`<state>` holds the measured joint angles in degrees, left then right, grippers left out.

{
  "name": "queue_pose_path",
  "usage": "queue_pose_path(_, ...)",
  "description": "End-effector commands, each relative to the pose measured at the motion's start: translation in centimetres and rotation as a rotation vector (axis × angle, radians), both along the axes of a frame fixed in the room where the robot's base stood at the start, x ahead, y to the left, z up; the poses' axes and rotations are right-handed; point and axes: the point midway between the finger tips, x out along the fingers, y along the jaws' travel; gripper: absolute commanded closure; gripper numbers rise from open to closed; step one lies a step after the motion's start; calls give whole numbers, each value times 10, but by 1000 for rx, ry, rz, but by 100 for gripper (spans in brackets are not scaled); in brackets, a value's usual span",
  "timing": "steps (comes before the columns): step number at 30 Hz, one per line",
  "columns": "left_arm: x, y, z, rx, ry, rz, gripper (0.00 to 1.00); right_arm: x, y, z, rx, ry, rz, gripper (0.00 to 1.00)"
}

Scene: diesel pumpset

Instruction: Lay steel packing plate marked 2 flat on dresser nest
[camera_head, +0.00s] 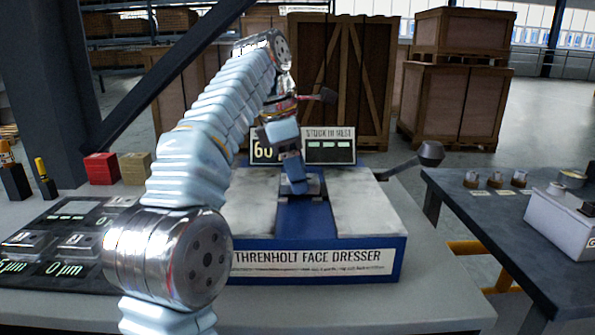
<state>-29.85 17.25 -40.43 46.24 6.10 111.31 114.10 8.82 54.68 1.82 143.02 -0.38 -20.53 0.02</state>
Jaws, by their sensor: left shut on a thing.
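The face dresser (318,265) is a blue machine with two pale grey slabs and a blue channel between them. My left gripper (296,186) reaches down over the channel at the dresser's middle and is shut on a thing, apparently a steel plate. A small grey metal piece (316,184) shows just right of the fingertips, at the nest area. I cannot tell whether it is the held plate or part of the nest, and no number on it is readable. My left arm hides the dresser's left side. My right gripper is not in view.
A dark marked mat (58,222) at left carries several clear-topped blocks. Red (101,168) and tan (134,167) blocks stand behind it. A display (330,146) stands behind the dresser; a lever with a dark knob (430,153) sticks out right. A side table (500,225) holds small parts.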

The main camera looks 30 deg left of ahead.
Motion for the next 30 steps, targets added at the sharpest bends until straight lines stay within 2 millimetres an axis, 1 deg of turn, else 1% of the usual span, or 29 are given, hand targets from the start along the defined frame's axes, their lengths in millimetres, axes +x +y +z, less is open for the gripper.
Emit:
queue_pose_path(11,0,0,-11,0,-2,-1,96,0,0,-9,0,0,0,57)
queue_pose_path(12,0,0,-10,0,-2,-1,43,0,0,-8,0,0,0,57)
queue_pose_path(17,0,0,-10,0,-2,-1,18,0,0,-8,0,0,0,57)
queue_pose_path(26,0,0,-11,1,1,0,17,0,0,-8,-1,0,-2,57)
queue_pose_path(30,-6,5,-1,0,-2,-1,17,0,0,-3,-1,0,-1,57)
